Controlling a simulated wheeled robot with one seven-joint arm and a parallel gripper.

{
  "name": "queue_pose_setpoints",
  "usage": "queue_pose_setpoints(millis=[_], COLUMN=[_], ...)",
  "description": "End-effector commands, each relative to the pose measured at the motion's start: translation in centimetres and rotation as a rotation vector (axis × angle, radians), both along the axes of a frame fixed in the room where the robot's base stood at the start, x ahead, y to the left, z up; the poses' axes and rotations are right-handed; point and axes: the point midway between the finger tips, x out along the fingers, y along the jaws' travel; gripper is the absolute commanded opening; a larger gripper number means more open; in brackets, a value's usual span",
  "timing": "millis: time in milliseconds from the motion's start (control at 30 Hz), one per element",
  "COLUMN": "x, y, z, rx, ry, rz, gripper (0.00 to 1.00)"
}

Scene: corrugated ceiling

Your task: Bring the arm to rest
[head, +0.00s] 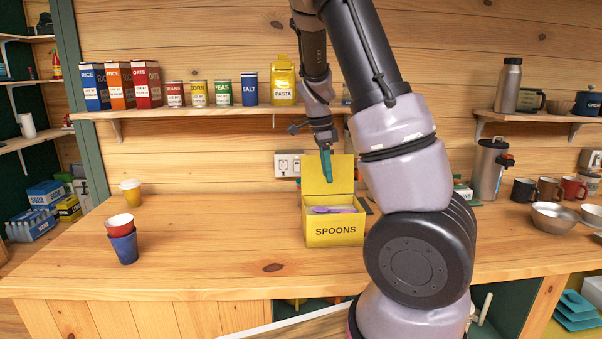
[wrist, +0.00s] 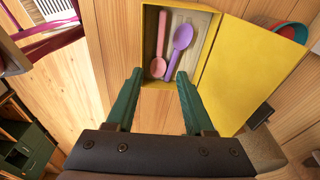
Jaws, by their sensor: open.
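My gripper (head: 326,165) hangs from my arm above the yellow spoons box (head: 334,232), with its green fingers pointing down. In the wrist view my gripper (wrist: 156,100) is open, its two fingers apart with nothing between them. The box stands on the wooden counter with its lid raised. In the wrist view a purple spoon (wrist: 181,40) and a pink spoon (wrist: 163,52) lie inside the box (wrist: 236,65). The fingers appear above the box's near edge; whether they touch it I cannot tell.
Stacked red and blue cups (head: 122,240) and a yellow cup (head: 131,191) stand on the counter's left. A shelf (head: 200,112) with cans and boxes runs behind. Mugs (head: 549,189), a metal bowl (head: 555,217) and a flask (head: 488,170) stand at right.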

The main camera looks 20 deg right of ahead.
Motion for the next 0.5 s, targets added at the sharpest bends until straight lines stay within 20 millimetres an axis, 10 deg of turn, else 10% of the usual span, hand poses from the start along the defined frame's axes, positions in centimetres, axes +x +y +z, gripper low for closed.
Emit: queue_pose_setpoints(millis=[267, 500], x=[-0.8, -4.5], y=[0.7, 3.7], z=[1.0, 6.2], rx=[0.061, 0.236], ry=[-0.018, -0.148], rz=[0.067, 0.395], gripper=[0.53, 0.53])
